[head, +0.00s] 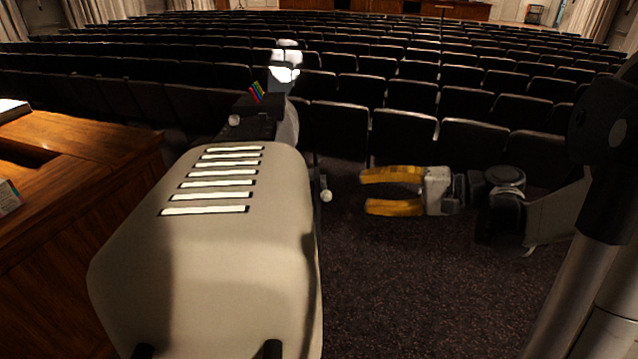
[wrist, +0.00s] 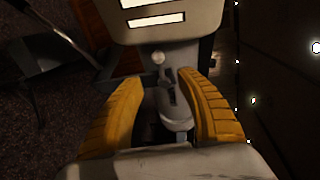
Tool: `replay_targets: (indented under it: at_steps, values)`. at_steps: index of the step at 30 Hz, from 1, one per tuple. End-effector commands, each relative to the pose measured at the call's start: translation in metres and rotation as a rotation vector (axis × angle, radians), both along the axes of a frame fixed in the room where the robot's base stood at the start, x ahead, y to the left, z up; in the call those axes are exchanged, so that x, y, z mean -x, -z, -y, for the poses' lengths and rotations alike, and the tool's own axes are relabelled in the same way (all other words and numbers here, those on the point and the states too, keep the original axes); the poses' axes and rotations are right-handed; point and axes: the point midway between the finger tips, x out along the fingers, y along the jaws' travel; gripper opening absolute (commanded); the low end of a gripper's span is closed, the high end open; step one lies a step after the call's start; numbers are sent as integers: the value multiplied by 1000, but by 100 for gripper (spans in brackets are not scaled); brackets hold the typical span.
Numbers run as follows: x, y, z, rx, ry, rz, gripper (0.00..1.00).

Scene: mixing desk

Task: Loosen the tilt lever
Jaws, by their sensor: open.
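The tilt lever (head: 326,195) shows at the right side of a beige lamp housing (head: 225,255) as a short dark piece with a pale round knob. In the wrist view a pale knob (wrist: 158,57), which looks like the lever's end, sits just below the slotted housing (wrist: 165,28), beyond my fingertips. My gripper (head: 366,191) is open and empty, right of the lever and apart from it, with its yellow fingers pointing left at about the knob's height. In the wrist view my gripper (wrist: 168,82) frames a grey rounded part; I cannot tell whether it lies between the fingers or beyond them.
A wooden desk (head: 75,190) stands at the left. A second pale knob (head: 234,120) and small coloured strips (head: 257,92) are at the housing's far end. Rows of dark seats (head: 400,132) fill the back. Dark carpet (head: 400,290) lies open below my gripper.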

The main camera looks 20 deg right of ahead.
Motion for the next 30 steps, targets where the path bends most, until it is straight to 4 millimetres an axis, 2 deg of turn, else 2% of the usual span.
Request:
replay_targets:
  at_steps: [9,15,27,28,30]
  values:
    - [-33,16,-50,2,-6,-1,44]
    - [-50,23,-73,3,-4,-1,44]
    - [-55,25,-80,3,0,-1,44]
    - [-55,25,-80,3,0,-1,40]
    - [-55,25,-80,3,0,-1,18]
